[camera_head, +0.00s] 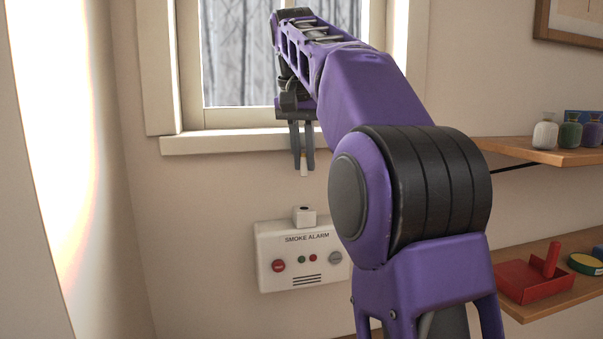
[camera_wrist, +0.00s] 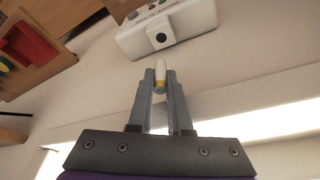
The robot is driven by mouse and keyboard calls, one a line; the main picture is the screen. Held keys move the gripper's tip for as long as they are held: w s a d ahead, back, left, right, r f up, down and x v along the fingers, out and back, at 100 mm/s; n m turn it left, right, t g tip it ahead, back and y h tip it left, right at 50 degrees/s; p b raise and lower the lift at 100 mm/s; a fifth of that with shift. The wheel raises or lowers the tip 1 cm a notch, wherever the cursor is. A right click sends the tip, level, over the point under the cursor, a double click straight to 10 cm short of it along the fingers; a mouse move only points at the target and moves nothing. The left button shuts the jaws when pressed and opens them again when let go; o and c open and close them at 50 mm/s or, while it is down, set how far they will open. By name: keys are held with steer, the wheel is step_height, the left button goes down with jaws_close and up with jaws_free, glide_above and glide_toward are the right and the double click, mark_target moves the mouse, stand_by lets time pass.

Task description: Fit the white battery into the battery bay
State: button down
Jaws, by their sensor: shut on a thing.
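My gripper (camera_head: 303,163) is shut on the white battery (camera_head: 304,172), which points down below the fingertips. In the wrist view the battery (camera_wrist: 160,72) sits between the fingertips of my gripper (camera_wrist: 160,80) and shows a yellow band at its lower end. The white smoke alarm (camera_head: 301,279) is on the wall below the gripper. On its top is a small box-shaped bay (camera_head: 304,216) with a dark round opening; the bay also shows in the wrist view (camera_wrist: 158,38). The battery is above the bay and apart from it.
A window with a sill (camera_head: 230,142) is behind the gripper. At the right, an upper shelf (camera_head: 520,150) holds several jars, and a lower shelf (camera_head: 550,300) holds a red tray (camera_head: 520,280). The wall between gripper and alarm is clear.

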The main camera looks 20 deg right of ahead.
mark_target(303, 175)
steer(key=shift+r, duration=0.15)
steer(key=shift+s+f, duration=0.1)
steer(key=shift+f, duration=2.85)
steer(key=shift+f, duration=0.25)
steer(key=shift+f+b, duration=0.55)
steer(key=shift+f, duration=0.3)
steer(key=shift+f+p, duration=0.15)
steer(key=shift+p, duration=0.2)
